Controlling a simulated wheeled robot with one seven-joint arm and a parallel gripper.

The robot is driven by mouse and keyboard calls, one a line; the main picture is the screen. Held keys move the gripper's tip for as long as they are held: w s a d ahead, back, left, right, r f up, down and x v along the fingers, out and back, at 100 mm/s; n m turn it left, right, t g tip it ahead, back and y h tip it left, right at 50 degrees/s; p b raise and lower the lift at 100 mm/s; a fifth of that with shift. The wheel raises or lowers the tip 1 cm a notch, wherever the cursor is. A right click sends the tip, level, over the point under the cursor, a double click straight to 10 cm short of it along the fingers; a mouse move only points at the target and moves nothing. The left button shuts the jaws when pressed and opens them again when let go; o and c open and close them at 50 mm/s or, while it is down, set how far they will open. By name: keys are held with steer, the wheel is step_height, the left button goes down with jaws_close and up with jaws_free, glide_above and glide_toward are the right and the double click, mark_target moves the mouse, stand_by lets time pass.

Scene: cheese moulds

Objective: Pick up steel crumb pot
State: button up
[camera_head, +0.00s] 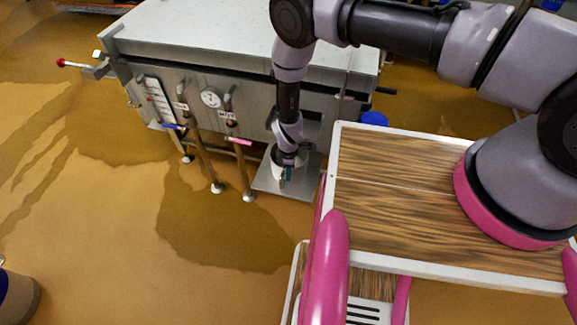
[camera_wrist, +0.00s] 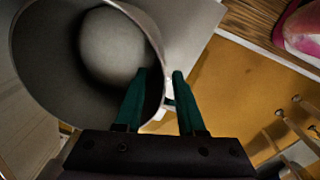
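The steel crumb pot (camera_head: 274,168) stands on a flat steel shelf (camera_head: 266,188) at the front right of the steel machine. My gripper (camera_head: 287,174) reaches down at the pot's right side and hides part of it. In the wrist view the pot (camera_wrist: 38,62) fills the upper left, with its round mouth facing the camera. The two green fingers (camera_wrist: 161,73) straddle the pot's right wall, the left one inside the mouth and the right one outside. A gap shows between the fingertips, so my gripper is open around the wall.
The steel machine (camera_head: 240,45) stands right behind the pot, with a gauge (camera_head: 211,98), pipes and valve handles on its front. A blue object (camera_head: 374,119) shows right of the machine. Wet tan floor (camera_head: 120,240) lies open at the left.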

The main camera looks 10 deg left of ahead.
mark_target(289, 183)
steer(key=shift+d+f, duration=0.1)
steer(key=shift+f, duration=1.9)
jaws_close()
steer(key=shift+w, duration=0.1)
